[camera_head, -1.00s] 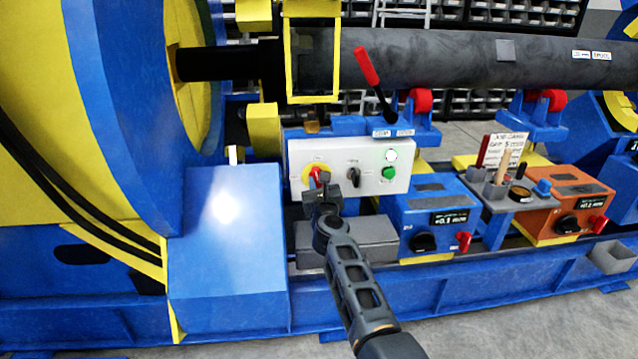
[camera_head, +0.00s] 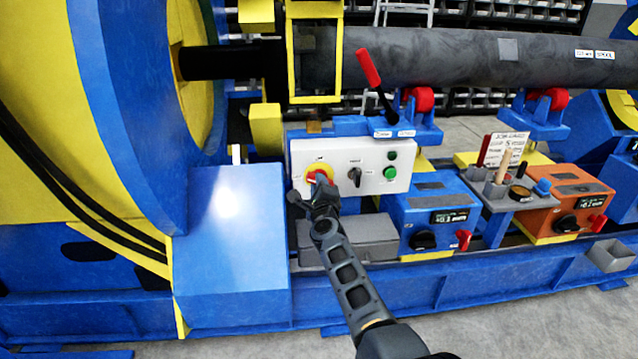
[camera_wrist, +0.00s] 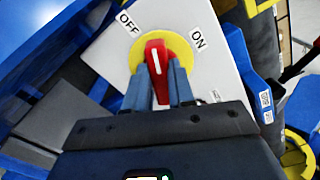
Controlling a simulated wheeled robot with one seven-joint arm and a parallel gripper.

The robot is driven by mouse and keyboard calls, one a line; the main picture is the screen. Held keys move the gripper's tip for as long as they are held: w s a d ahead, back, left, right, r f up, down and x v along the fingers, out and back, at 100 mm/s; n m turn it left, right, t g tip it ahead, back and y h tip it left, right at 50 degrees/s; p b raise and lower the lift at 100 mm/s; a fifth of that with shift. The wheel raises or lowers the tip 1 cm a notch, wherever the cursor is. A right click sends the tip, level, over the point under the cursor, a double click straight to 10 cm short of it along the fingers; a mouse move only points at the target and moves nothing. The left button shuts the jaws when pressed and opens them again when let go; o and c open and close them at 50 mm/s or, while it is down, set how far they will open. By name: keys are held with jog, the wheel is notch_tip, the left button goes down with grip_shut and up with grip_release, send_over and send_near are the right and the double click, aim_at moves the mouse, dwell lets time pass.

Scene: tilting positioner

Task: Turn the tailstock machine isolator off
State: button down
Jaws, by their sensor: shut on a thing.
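The isolator is a red handle (camera_wrist: 155,60) on a round yellow plate (camera_wrist: 183,47), with OFF and ON labels in the wrist view. The handle's white mark points between the labels, somewhat nearer OFF. In the head view the isolator's yellow plate (camera_head: 318,168) is at the left of a light-grey control box (camera_head: 335,152). My gripper (camera_wrist: 161,74) is shut on the red handle, one finger on each side. It also shows in the head view (camera_head: 319,185), tilted in front of the handle and hiding part of it.
On the same box are a black selector (camera_head: 354,175), a green button (camera_head: 390,173) and a dark green lamp (camera_head: 392,156). A red-handled lever (camera_head: 368,68) rises above. A blue unit (camera_head: 435,212) stands to the right, and a large blue cover (camera_head: 228,235) to the left.

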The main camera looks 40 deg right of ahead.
jog(key=n+p, duration=0.1)
jog(key=n, duration=0.3)
jog(key=shift+a+f+n, duration=0.1)
jog(key=shift+f+n, duration=0.05)
jog(key=shift+n, duration=0.25)
dwell(0.4)
jog(key=c, duration=1)
grip_release()
jog(key=shift+o, duration=0.2)
jog(key=p+v, duration=0.4)
jog(key=v, duration=0.3)
jog(key=shift+s+a, duration=0.2)
jog(key=shift+s, duration=0.1)
